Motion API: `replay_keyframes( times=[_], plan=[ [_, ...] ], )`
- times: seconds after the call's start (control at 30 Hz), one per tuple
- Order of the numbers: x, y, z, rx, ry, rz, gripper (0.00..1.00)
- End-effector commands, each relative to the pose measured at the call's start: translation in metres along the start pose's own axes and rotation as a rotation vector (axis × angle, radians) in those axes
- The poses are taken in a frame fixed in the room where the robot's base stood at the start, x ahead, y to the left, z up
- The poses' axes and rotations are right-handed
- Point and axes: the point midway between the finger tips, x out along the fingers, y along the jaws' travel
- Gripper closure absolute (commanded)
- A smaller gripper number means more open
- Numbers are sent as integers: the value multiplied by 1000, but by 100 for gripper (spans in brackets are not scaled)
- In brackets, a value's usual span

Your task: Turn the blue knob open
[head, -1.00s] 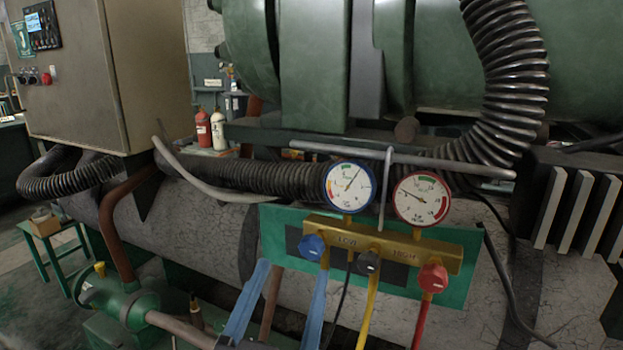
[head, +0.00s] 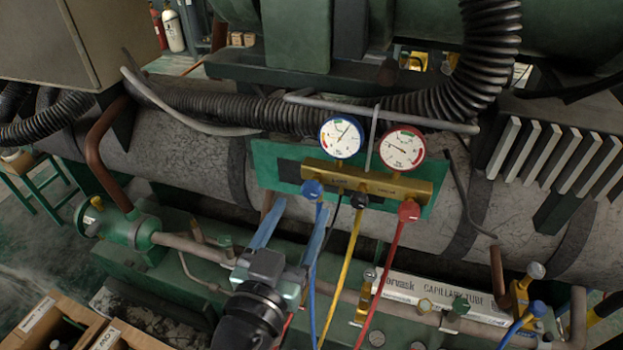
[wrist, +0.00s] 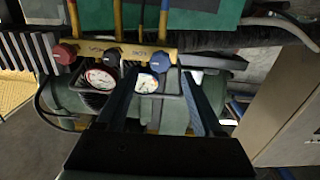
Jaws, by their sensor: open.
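The blue knob (head: 312,189) sits at the left end of a brass manifold (head: 375,182), below the blue-rimmed gauge (head: 341,137). A black knob (head: 359,200) and a red knob (head: 408,211) are to its right. My gripper (head: 300,206) is open and empty, its two long blue fingers pointing up toward the blue knob from below. In the wrist view, which is upside down, the blue knob (wrist: 160,60) shows between and just beyond the fingertips (wrist: 160,71). I cannot tell whether either finger touches it.
Blue, yellow (head: 340,268) and red (head: 384,285) hoses hang from the manifold. A grey bar (head: 385,115) runs above the gauges. A green valve and pipe (head: 130,232) lie at lower left, a white capillary tube box (head: 440,299) at lower right, and cardboard boxes (head: 65,325) at bottom left.

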Motion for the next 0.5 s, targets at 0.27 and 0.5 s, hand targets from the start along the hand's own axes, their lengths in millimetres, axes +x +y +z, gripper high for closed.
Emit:
replay_keyframes(
  times=[0.27, 0.5],
  plan=[
    [50, 0, -2, 0, 1, 1, 31],
    [65, 0, -1, 0, 1, 0, 31]
  ],
)
